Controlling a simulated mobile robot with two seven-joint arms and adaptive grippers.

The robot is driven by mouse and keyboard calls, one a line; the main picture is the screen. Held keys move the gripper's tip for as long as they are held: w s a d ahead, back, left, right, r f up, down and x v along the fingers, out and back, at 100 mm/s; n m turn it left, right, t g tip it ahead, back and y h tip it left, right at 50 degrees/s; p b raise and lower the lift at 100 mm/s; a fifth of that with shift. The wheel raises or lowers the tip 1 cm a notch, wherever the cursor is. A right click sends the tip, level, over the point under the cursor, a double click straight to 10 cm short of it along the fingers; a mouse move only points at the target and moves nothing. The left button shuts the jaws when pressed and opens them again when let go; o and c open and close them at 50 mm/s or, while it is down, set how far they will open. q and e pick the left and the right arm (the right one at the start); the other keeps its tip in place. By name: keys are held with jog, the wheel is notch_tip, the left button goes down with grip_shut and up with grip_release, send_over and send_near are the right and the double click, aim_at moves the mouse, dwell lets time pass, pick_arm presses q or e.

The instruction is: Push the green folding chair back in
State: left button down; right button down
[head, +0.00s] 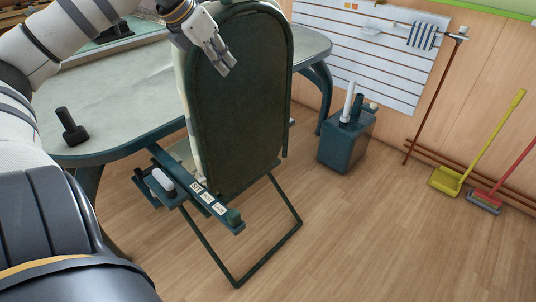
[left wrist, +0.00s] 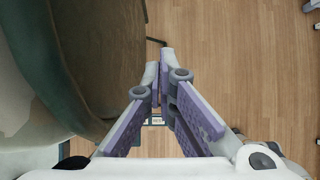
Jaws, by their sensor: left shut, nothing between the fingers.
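The green folding chair (head: 240,110) stands at the near edge of the grey-topped table (head: 110,92) in the head view. Its dark green backrest rises in front of the table and its frame rests on the floor. My left gripper (head: 226,70) is at the upper left of the backrest, shut and empty, with the fingers pointing down. In the left wrist view my left gripper (left wrist: 163,62) shows with fingertips together, and the chair's backrest (left wrist: 95,55) fills the left side, close beside the fingers. I cannot tell whether they touch. My right gripper is not in view.
A yellow dustpan (head: 447,180) and a red-handled brush (head: 486,200) lean at the right wall. The floor in front of the chair is clear.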

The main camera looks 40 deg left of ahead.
pick_arm(q)
notch_tip(320, 180, up, 6)
jog(key=d, duration=0.2)
dwell(0.5)
